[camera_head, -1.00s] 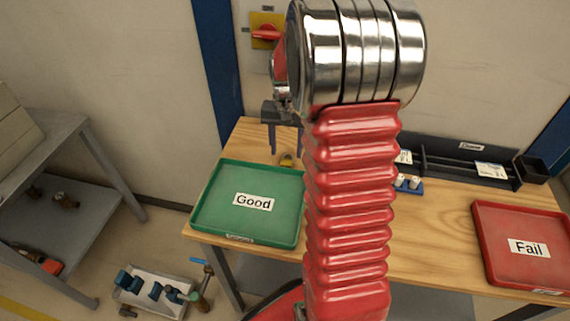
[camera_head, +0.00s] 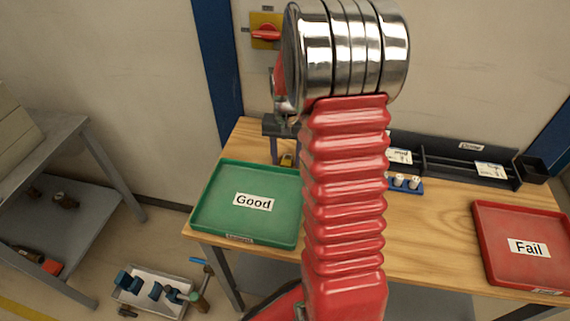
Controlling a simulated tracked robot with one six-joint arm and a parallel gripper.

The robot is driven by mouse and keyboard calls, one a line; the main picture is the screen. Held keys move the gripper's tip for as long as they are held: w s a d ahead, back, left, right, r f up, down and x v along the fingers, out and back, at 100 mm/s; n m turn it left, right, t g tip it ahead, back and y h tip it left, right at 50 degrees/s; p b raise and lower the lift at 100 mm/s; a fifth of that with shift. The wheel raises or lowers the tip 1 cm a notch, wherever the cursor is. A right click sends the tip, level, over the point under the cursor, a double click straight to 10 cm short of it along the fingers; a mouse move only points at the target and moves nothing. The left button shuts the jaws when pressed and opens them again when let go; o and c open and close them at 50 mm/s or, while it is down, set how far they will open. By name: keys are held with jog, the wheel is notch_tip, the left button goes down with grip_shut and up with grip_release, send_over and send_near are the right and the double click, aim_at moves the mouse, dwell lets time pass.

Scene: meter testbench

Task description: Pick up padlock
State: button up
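The padlock (camera_head: 287,160) is a small yellow-brass thing on the wooden table, just behind the green tray's back right corner. It is partly hidden by my red arm. My gripper (camera_head: 285,159) points down over it. Its left finger (camera_head: 274,151) reaches down on the left of the padlock, with a small gap between them. The right finger is hidden behind my arm. The gripper looks open and seems to be around the padlock.
The green "Good" tray (camera_head: 215,220) lies at the table's left. The red "Fail" tray (camera_head: 497,262) lies at the right. A dark organizer (camera_head: 460,150) and a blue holder (camera_head: 405,188) stand at the back. A red switch (camera_head: 265,34) is on the wall.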

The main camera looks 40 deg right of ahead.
jog(key=c, duration=1)
jog(key=shift+r, duration=0.1)
notch_tip(320, 180, up, 28)
jog(key=shift+f, duration=0.1)
dwell(0.6)
